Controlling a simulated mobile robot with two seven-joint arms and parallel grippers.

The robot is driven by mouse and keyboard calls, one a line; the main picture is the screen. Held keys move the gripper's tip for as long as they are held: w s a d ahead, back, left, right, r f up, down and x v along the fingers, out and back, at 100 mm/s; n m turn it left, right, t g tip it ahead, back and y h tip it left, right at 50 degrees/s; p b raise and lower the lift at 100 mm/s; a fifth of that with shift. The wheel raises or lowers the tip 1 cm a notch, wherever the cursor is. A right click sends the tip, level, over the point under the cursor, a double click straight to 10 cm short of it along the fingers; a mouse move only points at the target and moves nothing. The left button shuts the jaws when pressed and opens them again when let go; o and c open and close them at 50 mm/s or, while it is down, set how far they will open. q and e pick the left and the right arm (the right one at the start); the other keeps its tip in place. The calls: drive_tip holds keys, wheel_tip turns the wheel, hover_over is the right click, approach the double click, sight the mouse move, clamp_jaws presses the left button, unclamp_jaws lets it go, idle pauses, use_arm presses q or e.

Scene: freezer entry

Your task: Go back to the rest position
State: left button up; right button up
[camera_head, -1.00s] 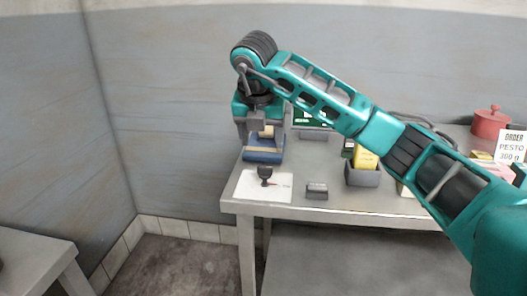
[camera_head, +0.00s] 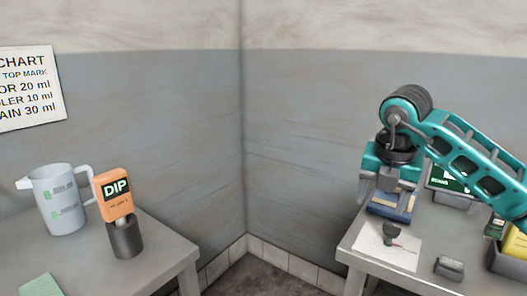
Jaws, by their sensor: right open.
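My right arm comes in from the right edge, and its teal gripper (camera_head: 384,196) points down above the back left of the right-hand table (camera_head: 352,252). The gripper is open. A blue block-like thing with a tan top (camera_head: 390,210) stands at its tips; I cannot tell whether they touch it. A white sheet (camera_head: 408,257) with a small dark stamp-like thing (camera_head: 390,232) on it lies in front of the gripper. My left gripper is not in view.
A left-hand table (camera_head: 165,270) holds a measuring jug (camera_head: 62,212), an orange DIP sign (camera_head: 117,203) in a dark holder (camera_head: 125,240) and a green cloth (camera_head: 40,286). A dark block (camera_head: 449,267) lies right of the sheet. A floor gap separates the tables.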

drive_tip(key=s+a+f+n+g+y, duration=0.1)
drive_tip(key=s+a+f+n+y, duration=0.2)
drive_tip(key=a+f+y, duration=0.5)
drive_tip(key=s+a+r+y, duration=0.1)
drive_tip(key=s+a+y, duration=0.25)
drive_tip(key=a, duration=0.25)
drive_tip(key=s+a+r+m+g+y, duration=0.1)
drive_tip(key=s+a+y, duration=0.1)
drive_tip(key=a+y, duration=0.3)
drive_tip(key=s+a+y, duration=0.2)
drive_tip(key=a+y, duration=0.1)
drive_tip(key=a, duration=0.4)
drive_tip(key=w+d+f+m+t+h+p, duration=0.1)
drive_tip(key=d+f+m+t+h, duration=0.4)
drive_tip(key=m+t, duration=0.45)
drive_tip(key=w+d+f+m+t+h+p, duration=0.1)
drive_tip(key=d+f+m+t+h, duration=0.5)
drive_tip(key=m, duration=0.6)
drive_tip(key=s+d+f+m+g+h, duration=0.2)
drive_tip(key=s+d+f+m+g, duration=0.1)
drive_tip(key=s+f, duration=0.3)
drive_tip(key=s+d+f+m+g+h, duration=0.3)
drive_tip(key=s+f, duration=0.4)
drive_tip(key=f, duration=0.3)
drive_tip(key=shift+s+m, duration=0.2)
drive_tip(key=shift+m, duration=0.35)
drive_tip(key=shift+c, duration=0.5)
